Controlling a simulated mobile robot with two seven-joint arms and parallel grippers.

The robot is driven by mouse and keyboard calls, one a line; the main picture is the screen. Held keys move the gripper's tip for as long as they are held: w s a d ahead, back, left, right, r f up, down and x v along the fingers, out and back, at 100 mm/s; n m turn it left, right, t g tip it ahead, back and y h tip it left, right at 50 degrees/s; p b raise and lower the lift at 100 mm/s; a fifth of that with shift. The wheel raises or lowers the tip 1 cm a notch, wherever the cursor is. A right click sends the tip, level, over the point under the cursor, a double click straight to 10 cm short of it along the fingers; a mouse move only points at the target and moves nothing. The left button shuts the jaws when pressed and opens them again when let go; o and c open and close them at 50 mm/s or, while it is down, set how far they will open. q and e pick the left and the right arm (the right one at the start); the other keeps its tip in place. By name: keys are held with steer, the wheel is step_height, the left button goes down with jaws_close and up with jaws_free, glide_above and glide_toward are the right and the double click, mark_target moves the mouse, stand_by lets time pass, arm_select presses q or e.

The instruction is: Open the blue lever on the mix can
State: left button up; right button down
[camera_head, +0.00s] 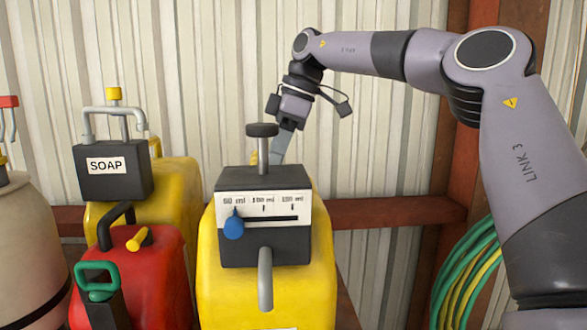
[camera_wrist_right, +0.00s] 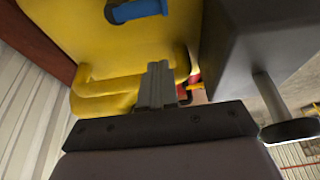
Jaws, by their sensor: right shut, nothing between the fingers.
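The mix can (camera_head: 215,285) is yellow, with a dark dosing box (camera_head: 240,182) on top. A blue teardrop-shaped pointer (camera_head: 233,225) sits at the left end of the box's scale, near 50 ml. In the right wrist view a blue bar-like lever (camera_wrist_right: 138,11) lies on the yellow can body (camera_wrist_right: 110,50), at the top edge of the picture. My right gripper (camera_head: 278,158) is beyond the box and points down; the box may hide its tips. Its fingers (camera_wrist_right: 158,70) are shut and empty, apart from the blue lever. My left gripper is not in view.
A knobbed plunger (camera_head: 262,132) rises from the box, close to my right gripper. A yellow soap can (camera_head: 180,190) and a red can (camera_head: 150,270) stand to the left. Behind are a corrugated wall (camera_head: 220,60) and a rust-red beam (camera_head: 400,213). A green hose (camera_head: 460,270) hangs at right.

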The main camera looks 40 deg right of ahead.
steer(key=shift+x, duration=1.2)
steer(key=shift+s+d+f, duration=0.15)
steer(key=shift+s+d, duration=0.05)
steer(key=shift+d, duration=0.1)
steer(key=shift+s+d+f, duration=0.15)
steer(key=shift+s+d, duration=0.35)
steer(key=shift+d, duration=0.1)
steer(key=shift+s+d+f, duration=0.15)
steer(key=shift+s+d, duration=0.35)
steer(key=shift+d, duration=0.05)
